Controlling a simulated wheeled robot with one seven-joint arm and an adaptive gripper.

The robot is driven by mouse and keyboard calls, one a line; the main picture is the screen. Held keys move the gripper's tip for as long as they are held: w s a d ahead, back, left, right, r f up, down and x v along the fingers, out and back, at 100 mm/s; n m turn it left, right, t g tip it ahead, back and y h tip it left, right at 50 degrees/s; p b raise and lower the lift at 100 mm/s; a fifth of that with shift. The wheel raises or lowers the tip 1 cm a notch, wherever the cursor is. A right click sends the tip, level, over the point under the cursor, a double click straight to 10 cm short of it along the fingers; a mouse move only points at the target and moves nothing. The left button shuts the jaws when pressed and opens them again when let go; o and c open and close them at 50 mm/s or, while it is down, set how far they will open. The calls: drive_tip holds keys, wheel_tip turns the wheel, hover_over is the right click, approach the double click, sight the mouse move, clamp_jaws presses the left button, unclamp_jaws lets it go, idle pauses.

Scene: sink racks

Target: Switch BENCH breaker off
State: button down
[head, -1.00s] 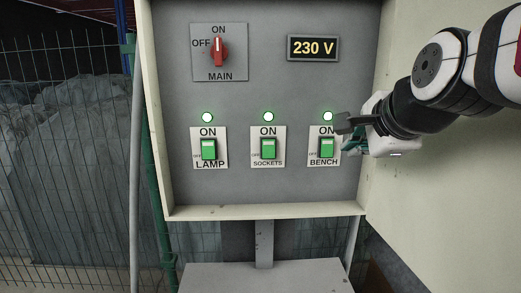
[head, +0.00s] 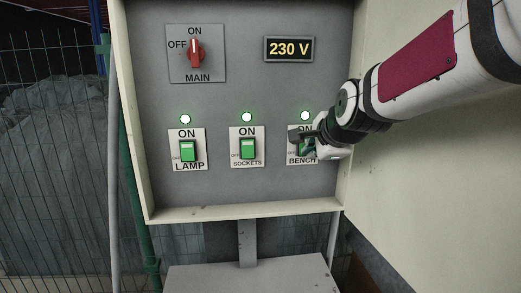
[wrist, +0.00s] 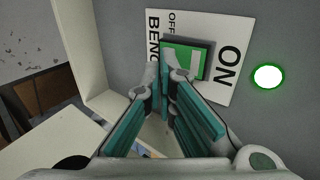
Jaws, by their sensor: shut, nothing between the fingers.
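The BENCH breaker's plate (head: 301,160) is at the right of the lower row in the head view, its switch mostly hidden by my gripper (head: 300,138). In the wrist view the green BENCH switch (wrist: 197,64) sits on its white plate (wrist: 231,89), between the OFF and ON words. The round lamp (wrist: 268,77) beside ON glows, and it also shows lit in the head view (head: 305,116). My gripper (wrist: 167,72) is shut and empty, its tips at the switch's edge nearer OFF. I cannot tell whether they touch it.
The LAMP switch (head: 188,150) and SOCKETS switch (head: 247,149) stand to the left, both with lit green lamps. Above are the red MAIN knob (head: 196,53) and a 230 V display (head: 289,49). The box's pale rim (head: 240,211) surrounds the panel.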

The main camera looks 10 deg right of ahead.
drive_tip(key=shift+w+f, duration=0.3)
drive_tip(key=shift+w, duration=0.1)
drive_tip(key=shift+r, duration=0.1)
drive_tip(key=shift+r+p, duration=0.6)
drive_tip(key=shift+r, duration=0.15)
drive_tip(key=shift+s, duration=0.15)
